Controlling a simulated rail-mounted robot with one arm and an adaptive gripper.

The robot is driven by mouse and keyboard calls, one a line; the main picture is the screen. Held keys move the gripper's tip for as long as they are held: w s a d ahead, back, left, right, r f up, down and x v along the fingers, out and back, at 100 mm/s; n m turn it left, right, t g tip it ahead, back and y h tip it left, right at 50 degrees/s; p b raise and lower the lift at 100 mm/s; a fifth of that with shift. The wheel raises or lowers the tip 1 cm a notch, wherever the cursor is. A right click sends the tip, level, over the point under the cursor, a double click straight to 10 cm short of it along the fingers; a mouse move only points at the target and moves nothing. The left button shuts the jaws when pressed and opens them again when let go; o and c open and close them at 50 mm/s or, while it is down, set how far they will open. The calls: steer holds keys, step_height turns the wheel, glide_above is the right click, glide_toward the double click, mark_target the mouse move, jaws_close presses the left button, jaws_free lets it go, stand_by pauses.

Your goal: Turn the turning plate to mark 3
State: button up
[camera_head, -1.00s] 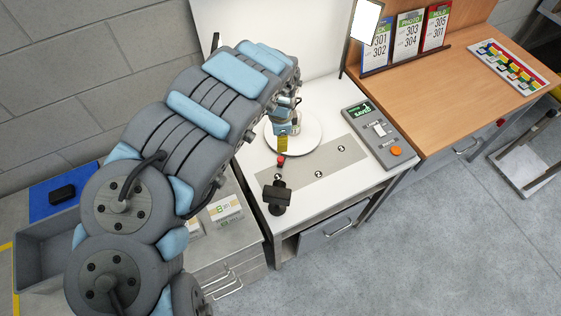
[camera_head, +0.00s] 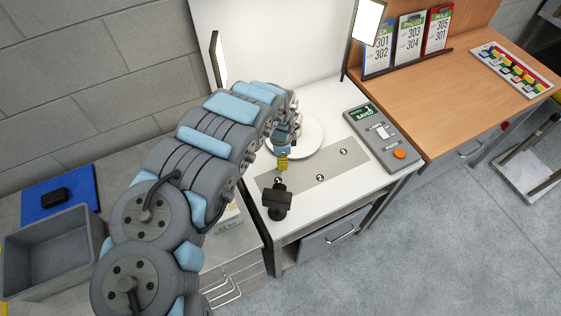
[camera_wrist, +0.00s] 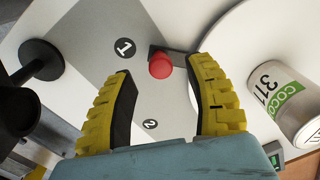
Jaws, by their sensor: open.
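The white round turning plate (camera_head: 313,133) lies on the white bench; in the wrist view it (camera_wrist: 250,45) fills the right side. A can labelled 311 (camera_wrist: 285,102) stands on it. A red knob (camera_wrist: 161,66) on a dark arm sticks out from the plate's edge, near mark 1 (camera_wrist: 124,47). Mark 2 (camera_wrist: 150,124) is on the grey strip; mark 3 (camera_head: 343,152) appears at its far end in the head view. My gripper (camera_wrist: 160,75) is open, its yellow fingers on either side of the knob in the picture; contact is unclear. In the head view my gripper (camera_head: 282,163) hides the knob.
A black stand-like device (camera_head: 277,199) is close by at the bench's front. A grey control box (camera_head: 381,138) with an orange button and a green display sits to the right. A dark-framed lit panel (camera_head: 369,22) rises behind. The strip between the marks is clear.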

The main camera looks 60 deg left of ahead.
steer(key=shift+f, duration=1.25)
jaws_close()
